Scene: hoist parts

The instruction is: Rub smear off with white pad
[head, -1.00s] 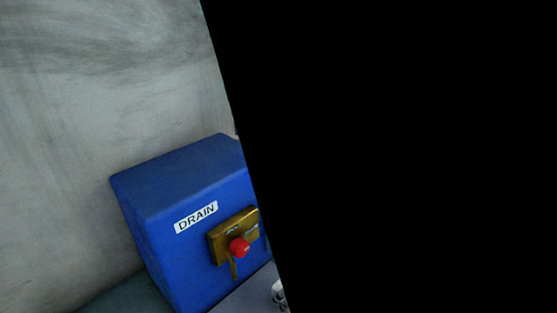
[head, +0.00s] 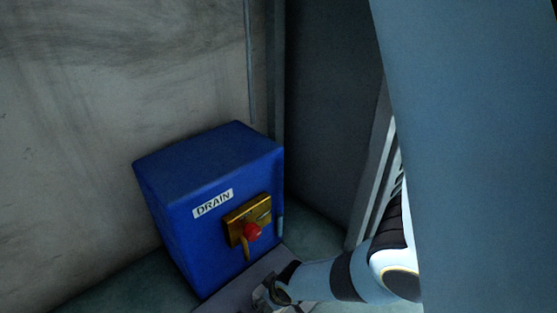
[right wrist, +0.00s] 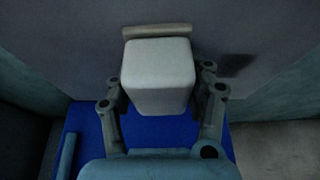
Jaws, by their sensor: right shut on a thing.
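In the right wrist view, my right gripper (right wrist: 160,100) is shut on a white pad (right wrist: 158,72), a pale block with rounded edges between its two fingers. A tan strip (right wrist: 157,31) shows at the pad's far end. A dark smear (right wrist: 236,64) lies on a grey surface to the right of the pad, apart from it in the picture. I cannot tell whether the pad touches that surface. In the head view, my right gripper (head: 268,292) is low, just in front of the blue box, and partly cut off. My left gripper is not in view.
A blue box (head: 210,175) labelled DRAIN has a brass plate (head: 236,222) with a red knob (head: 252,231). It stands by a stained grey wall (head: 110,110). A large blue-grey surface (head: 475,150) covers the right side of the head view.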

